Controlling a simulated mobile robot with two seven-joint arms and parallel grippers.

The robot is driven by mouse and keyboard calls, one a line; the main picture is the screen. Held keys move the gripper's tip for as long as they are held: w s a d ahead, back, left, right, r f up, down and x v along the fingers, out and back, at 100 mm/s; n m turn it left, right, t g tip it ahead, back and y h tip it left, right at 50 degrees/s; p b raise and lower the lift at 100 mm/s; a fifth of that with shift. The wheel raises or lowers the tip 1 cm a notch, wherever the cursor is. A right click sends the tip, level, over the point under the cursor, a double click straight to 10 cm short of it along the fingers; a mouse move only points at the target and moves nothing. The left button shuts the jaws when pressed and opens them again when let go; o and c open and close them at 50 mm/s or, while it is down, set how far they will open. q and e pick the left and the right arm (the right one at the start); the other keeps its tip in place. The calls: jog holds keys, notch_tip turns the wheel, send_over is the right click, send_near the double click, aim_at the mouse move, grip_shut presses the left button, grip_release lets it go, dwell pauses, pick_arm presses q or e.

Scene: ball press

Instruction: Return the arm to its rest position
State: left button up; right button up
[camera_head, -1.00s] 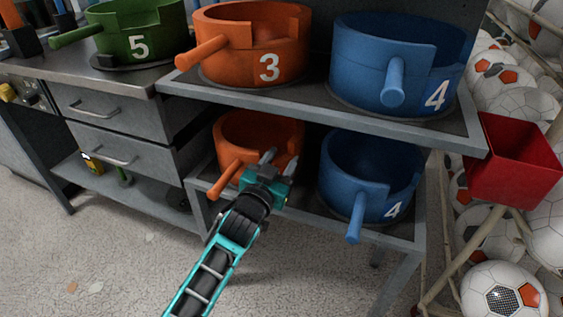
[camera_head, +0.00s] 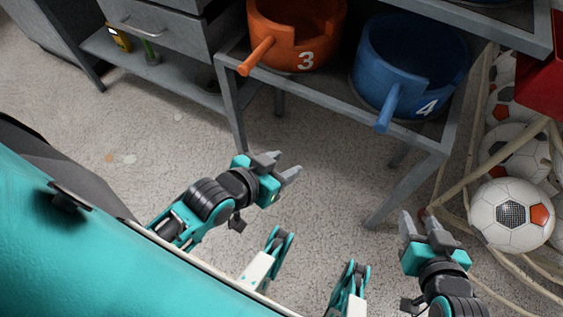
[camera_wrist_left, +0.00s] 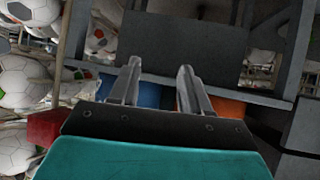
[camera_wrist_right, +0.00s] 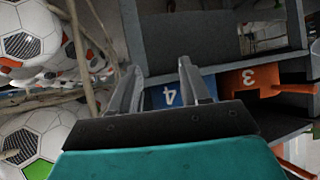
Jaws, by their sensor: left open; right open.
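My left gripper (camera_head: 277,170) is open and empty in the head view, held above the floor in front of the lower shelf. My right gripper (camera_head: 419,222) is open and empty at the lower right, in front of the ball rack. Both arms are drawn in near my body. The left wrist view shows the left gripper's two fingers (camera_wrist_left: 158,88) apart with nothing between them. The right wrist view shows the right gripper's fingers (camera_wrist_right: 158,88) apart and empty as well.
An orange container marked 3 (camera_head: 320,45) and a blue container marked 4 (camera_head: 440,65) stand on the shelf unit. A grey drawer cabinet (camera_head: 165,30) is at the upper left.

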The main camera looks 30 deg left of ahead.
jog(key=shift+r, duration=0.1)
pick_arm(q)
jog(key=s+a+r+y+p, duration=0.1)
jog(key=a+r+p, duration=0.2)
jog(key=r+p, duration=0.9)
jog(key=p, duration=0.5)
jog(key=shift+s+a+r, duration=0.15)
jog(key=shift+s, duration=0.15)
pick_arm(e)
jog(key=s+d+r+h, duration=0.1)
jog(key=d+r, duration=0.2)
jog(key=r, duration=0.9)
jog(key=shift+s, duration=0.35)
jog(key=shift+d, duration=0.1)
